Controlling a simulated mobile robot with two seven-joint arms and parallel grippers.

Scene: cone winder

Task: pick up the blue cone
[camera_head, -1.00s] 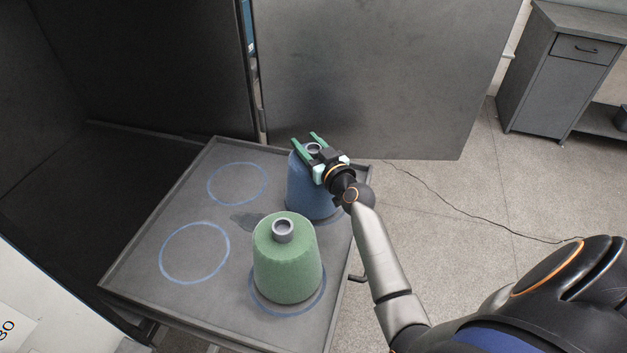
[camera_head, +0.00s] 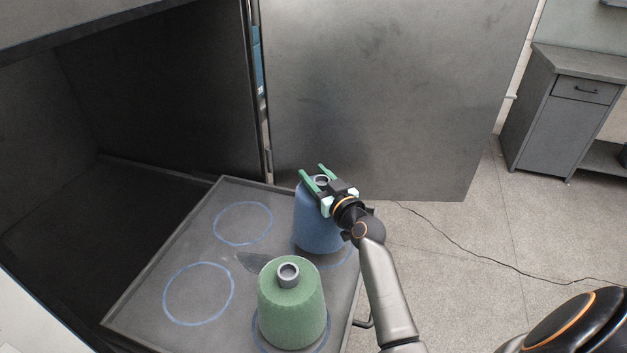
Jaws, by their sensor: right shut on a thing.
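The blue cone (camera_head: 314,227) stands upright at the back right of the grey tray table (camera_head: 180,252), over a blue ring outline. My right gripper (camera_head: 319,179) is at the cone's top, shut on it, with its green fingers on either side of the grey tube end. The gripper and wrist hide part of the cone's right side. I cannot tell clearly whether the cone's base touches the tray. My left gripper is not in view.
A green cone (camera_head: 291,308) stands in front of the blue one on the tray. Two empty blue rings (camera_head: 199,293) mark the left side. A dark cabinet (camera_head: 160,90) and a grey panel (camera_head: 385,90) rise behind. A drawer unit (camera_head: 560,125) stands far right.

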